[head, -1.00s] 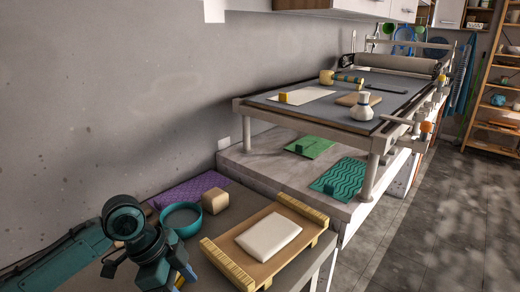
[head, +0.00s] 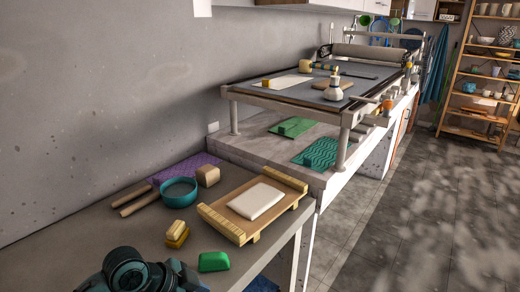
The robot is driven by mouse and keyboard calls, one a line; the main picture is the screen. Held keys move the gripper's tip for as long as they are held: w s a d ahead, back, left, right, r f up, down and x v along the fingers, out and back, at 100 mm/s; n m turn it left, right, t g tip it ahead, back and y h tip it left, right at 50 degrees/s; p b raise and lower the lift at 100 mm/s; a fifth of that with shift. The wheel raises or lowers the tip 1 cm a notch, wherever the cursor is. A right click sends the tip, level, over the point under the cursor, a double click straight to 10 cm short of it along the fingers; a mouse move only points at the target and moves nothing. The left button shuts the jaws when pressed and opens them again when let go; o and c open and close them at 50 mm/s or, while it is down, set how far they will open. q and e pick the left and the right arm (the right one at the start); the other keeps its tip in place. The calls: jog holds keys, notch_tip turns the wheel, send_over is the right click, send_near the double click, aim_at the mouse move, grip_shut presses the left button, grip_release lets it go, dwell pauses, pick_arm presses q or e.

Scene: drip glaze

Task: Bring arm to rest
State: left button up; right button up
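My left arm (head: 130,272) shows at the bottom left of the head view, low over the near edge of the worktable (head: 75,225). Only its dark teal wrist part is in the picture. Its fingers are cut off or hidden, so I cannot tell whether the gripper is open or shut. A bright green block (head: 213,261) lies on the table just right of it. My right arm and gripper are not in view.
On the worktable are a white slab on a wooden board (head: 237,222), a teal bowl (head: 179,192), a beige block (head: 208,175), a yellow-and-wood block (head: 177,233), wooden rods (head: 137,204) and a purple mat (head: 190,165). A slab roller table (head: 290,103) stands behind. Floor (head: 400,225) at right is clear.

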pick_arm(q)
jog(key=s+d+f+n+t+p, duration=0.1)
jog(key=s+d+f+n+t, duration=0.1)
jog(key=s+f+n+t, duration=0.4)
jog(key=s+a+f+n+t+y, duration=0.1)
jog(key=s+a+f+n+y, duration=0.2)
jog(key=s, duration=0.3)
jog(key=shift+s+a+f+n+t+p, duration=0.3)
jog(key=shift+s+a+f+n, duration=0.05)
jog(key=shift+a+n, duration=0.4)
